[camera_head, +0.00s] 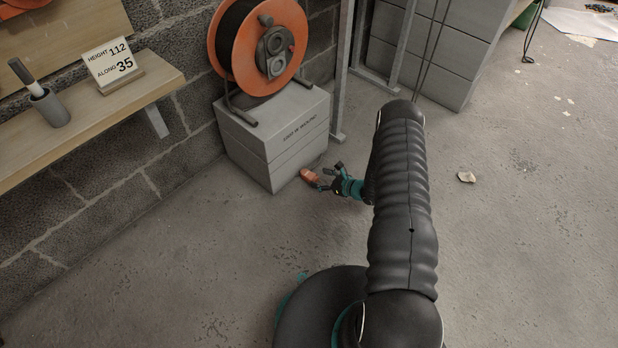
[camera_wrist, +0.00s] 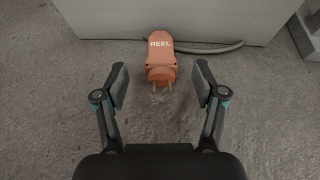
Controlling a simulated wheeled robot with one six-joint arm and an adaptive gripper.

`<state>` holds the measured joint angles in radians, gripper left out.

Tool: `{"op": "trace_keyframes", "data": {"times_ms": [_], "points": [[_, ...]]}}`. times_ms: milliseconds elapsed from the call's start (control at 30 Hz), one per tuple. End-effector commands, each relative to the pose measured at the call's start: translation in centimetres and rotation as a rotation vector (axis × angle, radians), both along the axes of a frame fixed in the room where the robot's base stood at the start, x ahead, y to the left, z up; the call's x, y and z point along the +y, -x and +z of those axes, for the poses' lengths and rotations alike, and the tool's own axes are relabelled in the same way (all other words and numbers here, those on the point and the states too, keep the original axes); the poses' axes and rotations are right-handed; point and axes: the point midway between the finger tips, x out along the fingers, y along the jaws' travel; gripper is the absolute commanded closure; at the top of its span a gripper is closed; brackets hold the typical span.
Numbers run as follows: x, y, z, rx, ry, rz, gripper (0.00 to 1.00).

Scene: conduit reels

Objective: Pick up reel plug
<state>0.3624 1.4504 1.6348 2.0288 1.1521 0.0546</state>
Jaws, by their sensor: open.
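The orange reel plug (camera_wrist: 161,60) lies on the concrete floor in the wrist view, marked "REEL". Its brass-coloured pins point towards my gripper, and its grey cable (camera_wrist: 215,48) runs off to the right along the base of a pale block. In the head view the plug (camera_head: 311,178) lies at the foot of the grey block under the reel. My gripper (camera_wrist: 160,88) is open, its two fingers apart on either side of the plug's pin end. I see clear gaps between the fingers and the plug. In the head view my gripper (camera_head: 328,177) is low beside the plug.
The orange cable reel (camera_head: 232,45) stands on the grey block (camera_head: 250,155) against the block wall. A wooden shelf (camera_head: 130,98) with a number card (camera_head: 113,60) and a brush in a cup (camera_head: 48,105) is at left. A metal upright (camera_head: 343,75) stands right of the block. The floor at right is mostly clear.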

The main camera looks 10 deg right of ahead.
Motion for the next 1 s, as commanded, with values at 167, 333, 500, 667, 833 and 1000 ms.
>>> {"op": "trace_keyframes", "data": {"times_ms": [167, 333, 500, 667, 833, 1000], "points": [[0.7, -0.8, -0.4, 0.000, -0.001, 0.001, 0.30], [1.7, -1.8, -1.4, -0.001, -0.001, 0.002, 0.30], [3.0, -3.4, -2.5, -0.001, 0.001, 0.003, 0.30], [3.7, -4.2, -2.8, 0.000, -0.001, 0.001, 0.30], [3.7, -4.3, -2.8, -0.001, -0.001, 0.000, 0.30], [3.7, -4.3, -2.8, -0.001, -0.001, 0.000, 0.58]]}}
